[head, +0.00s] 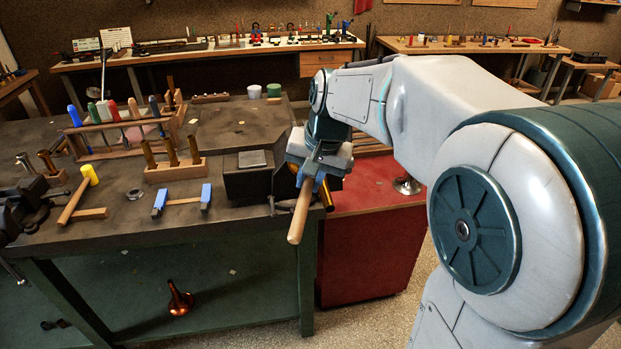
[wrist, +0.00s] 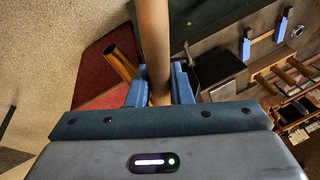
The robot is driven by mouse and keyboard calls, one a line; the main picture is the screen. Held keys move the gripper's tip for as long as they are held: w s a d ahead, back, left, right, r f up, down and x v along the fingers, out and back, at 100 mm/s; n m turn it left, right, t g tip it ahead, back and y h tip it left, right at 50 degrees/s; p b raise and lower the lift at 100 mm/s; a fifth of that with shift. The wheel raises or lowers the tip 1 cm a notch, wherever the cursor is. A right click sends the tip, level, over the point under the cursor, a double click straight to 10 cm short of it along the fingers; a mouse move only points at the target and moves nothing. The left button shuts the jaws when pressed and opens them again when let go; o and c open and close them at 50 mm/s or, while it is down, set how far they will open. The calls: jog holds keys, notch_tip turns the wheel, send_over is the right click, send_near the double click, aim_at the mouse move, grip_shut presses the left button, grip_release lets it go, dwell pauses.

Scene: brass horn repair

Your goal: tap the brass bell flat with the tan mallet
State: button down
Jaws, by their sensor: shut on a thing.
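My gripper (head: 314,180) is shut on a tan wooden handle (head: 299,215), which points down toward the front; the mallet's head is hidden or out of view. In the wrist view, my blue fingers (wrist: 160,88) sit on both sides of the handle (wrist: 153,40). A brass tube-like piece (head: 328,196) shows just behind my gripper at the bench's right end; it also shows left of the handle in the wrist view (wrist: 121,62). I cannot tell whether it belongs to the brass bell. A copper-coloured flared horn piece (head: 180,301) is low down beneath the bench.
A dark vise-like block (head: 249,178) stands at the bench's right end, beside my gripper. A red cabinet (head: 375,245) adjoins on the right, with a silvery flared piece (head: 407,186).

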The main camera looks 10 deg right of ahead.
jog(key=shift+r, duration=0.15)
jog(key=shift+r+p, duration=0.35)
jog(key=shift+p, duration=0.45)
jog(key=shift+f, duration=0.1)
dwell(0.5)
jog(key=b+x, duration=0.3)
jog(key=x, duration=0.1)
jog(key=shift+s+d+f, duration=0.15)
jog(key=shift+s+d, duration=0.05)
jog(key=shift+d, duration=0.05)
jog(key=shift+a+p+v, duration=0.15)
jog(key=shift+p+v, duration=0.45)
jog(key=shift+v, duration=0.25)
jog(key=shift+a+p+v, duration=0.1)
jog(key=shift+p+v, duration=0.45)
jog(key=shift+v, duration=0.3)
jog(key=shift+w, duration=0.15)
jog(key=shift+r+g+p, duration=0.4)
jog(key=shift+r+p, duration=0.15)
jog(key=shift+p, duration=0.05)
